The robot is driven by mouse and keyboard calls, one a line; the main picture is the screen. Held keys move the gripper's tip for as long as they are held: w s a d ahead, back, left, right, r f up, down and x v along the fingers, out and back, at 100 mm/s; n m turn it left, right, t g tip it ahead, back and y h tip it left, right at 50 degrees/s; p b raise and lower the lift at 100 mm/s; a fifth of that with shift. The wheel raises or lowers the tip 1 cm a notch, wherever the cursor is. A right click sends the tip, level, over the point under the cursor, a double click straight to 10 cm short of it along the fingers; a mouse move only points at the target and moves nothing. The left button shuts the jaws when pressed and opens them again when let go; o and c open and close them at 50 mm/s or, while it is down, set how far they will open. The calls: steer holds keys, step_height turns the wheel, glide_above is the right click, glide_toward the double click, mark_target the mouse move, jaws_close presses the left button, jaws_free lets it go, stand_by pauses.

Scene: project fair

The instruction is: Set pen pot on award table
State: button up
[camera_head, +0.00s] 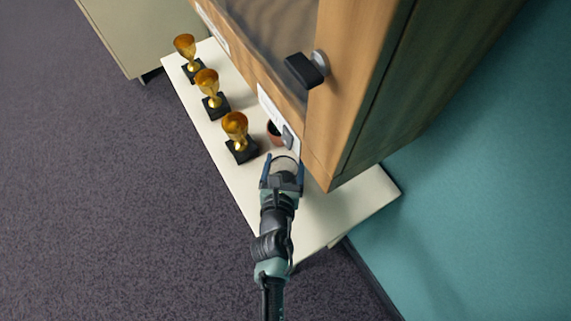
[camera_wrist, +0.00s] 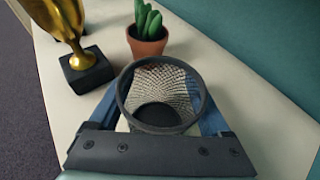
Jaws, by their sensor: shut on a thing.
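The pen pot (camera_wrist: 160,84) is a round dark mesh cup, upright and empty, seen from above in the wrist view. My gripper (camera_wrist: 163,105) is shut on it, with a blue finger on either side. In the head view my gripper (camera_head: 283,168) is over the near part of the award table, and the pot (camera_head: 286,164) shows faintly between its fingers. The award table (camera_head: 205,118) is a long cream-white surface. I cannot tell whether the pot's base touches it.
Three gold trophies on black bases, the nearest one (camera_head: 235,130), stand in a row along the table's left edge. A potted cactus (camera_wrist: 147,34) stands just beyond the pot. A wooden cabinet (camera_head: 345,95) overhangs the table's right side. Bare tabletop (camera_head: 335,205) lies at the near end.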

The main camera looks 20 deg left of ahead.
steer(key=shift+w+d+f, duration=0.1)
steer(key=shift+f, duration=0.05)
steer(key=o, duration=1.4)
steer(key=shift+r, duration=0.2)
steer(key=shift+s+d, duration=0.1)
steer(key=shift+s, duration=0.25)
steer(key=v, duration=1.1)
steer(key=shift+s, duration=0.2)
